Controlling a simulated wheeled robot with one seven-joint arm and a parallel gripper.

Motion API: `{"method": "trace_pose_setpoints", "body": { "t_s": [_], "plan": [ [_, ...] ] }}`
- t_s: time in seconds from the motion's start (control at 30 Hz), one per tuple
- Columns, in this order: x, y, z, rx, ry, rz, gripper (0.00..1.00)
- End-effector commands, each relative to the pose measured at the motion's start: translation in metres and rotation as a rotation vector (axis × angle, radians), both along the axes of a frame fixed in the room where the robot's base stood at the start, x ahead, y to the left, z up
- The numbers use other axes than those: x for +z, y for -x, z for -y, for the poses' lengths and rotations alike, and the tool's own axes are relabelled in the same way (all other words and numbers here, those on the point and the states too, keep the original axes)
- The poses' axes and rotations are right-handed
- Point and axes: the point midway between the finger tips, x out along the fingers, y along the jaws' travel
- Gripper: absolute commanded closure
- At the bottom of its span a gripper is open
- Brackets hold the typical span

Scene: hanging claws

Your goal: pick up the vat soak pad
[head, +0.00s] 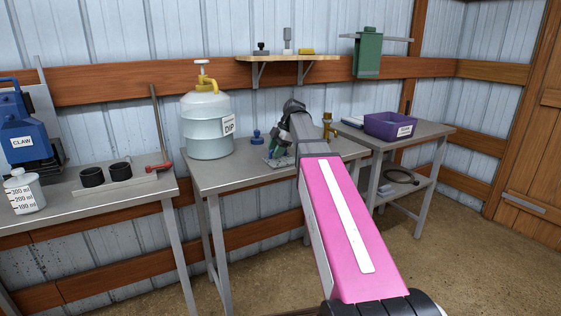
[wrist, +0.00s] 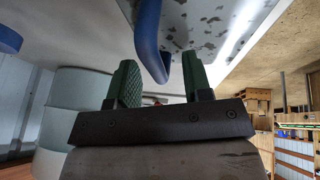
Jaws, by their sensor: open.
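What looks like the vat soak pad is a pale, dark-speckled flat plate (wrist: 212,22) with a blue loop handle (wrist: 150,38), close up in the wrist view. In the head view the speckled plate (head: 277,163) lies on the middle table, partly hidden by my arm. My gripper (head: 279,149) is low over it. Its green fingers (wrist: 160,75) are open, one on each side of the blue handle's bend in the wrist view. I cannot tell whether either finger touches the handle.
The large DIP jug (head: 207,128) stands left of my gripper. A small blue knobbed item (head: 257,138) is just behind the plate, and a brass fitting (head: 330,127) is to the right. A purple bin (head: 389,126) sits on the right table. A wall shelf (head: 287,58) is above.

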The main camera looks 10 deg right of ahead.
Motion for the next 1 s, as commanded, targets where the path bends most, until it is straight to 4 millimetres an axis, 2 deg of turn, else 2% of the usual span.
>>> {"method": "trace_pose_setpoints", "body": {
  "t_s": [0.03,0.13,0.17,0.47,0.67,0.77,0.9,1.0],
  "plan": [
    [0.000,0.000,0.000,0.000,0.000,0.000,0.64],
    [0.000,0.000,0.000,0.000,0.000,0.000,0.97],
    [0.000,0.000,0.000,0.000,0.000,0.000,1.00],
    [0.000,0.000,0.000,0.001,-0.001,-0.001,1.00],
    [0.008,0.000,0.000,0.001,-0.001,-0.001,1.00],
    [0.018,0.000,0.000,0.001,0.000,0.000,1.00],
    [0.042,-0.001,0.000,0.001,0.000,0.002,1.00],
    [0.054,0.015,-0.020,0.005,-0.001,0.002,1.00]
  ]
}}
